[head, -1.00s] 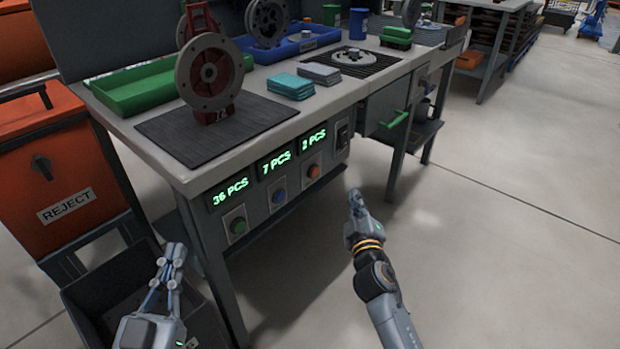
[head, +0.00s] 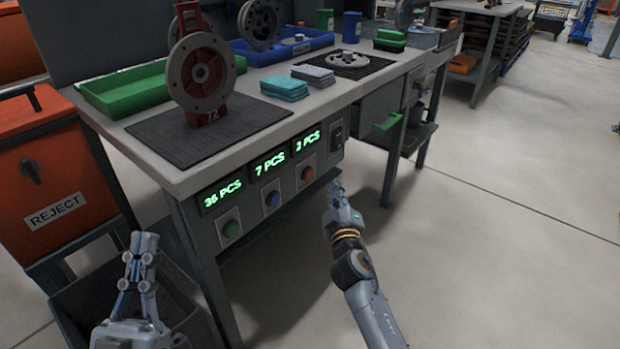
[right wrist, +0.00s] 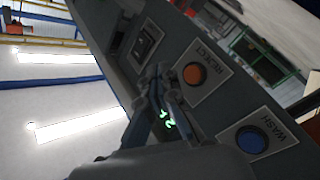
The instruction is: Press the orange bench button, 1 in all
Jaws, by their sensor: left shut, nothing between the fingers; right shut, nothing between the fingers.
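The orange button (head: 308,174) sits on the grey front panel of the bench, under the display reading 2 PCS. In the right wrist view the orange button (right wrist: 194,75) has a plate reading REJECT beside it. My right gripper (head: 334,188) is shut and empty, in front of the panel, a little right of and below the orange button in the head view. In the right wrist view its fingers (right wrist: 157,75) point along the panel, left of the button; contact cannot be told. My left gripper (head: 143,240) is shut and empty at the lower left, in front of the dark bin.
A blue button (head: 272,199) and a green button (head: 232,229) sit left of the orange one. A rocker switch (head: 336,134) is to its right. The bench top (head: 240,145) overhangs the panel. A dark bin (head: 75,290) and orange REJECT box (head: 45,170) stand left. Floor at right is clear.

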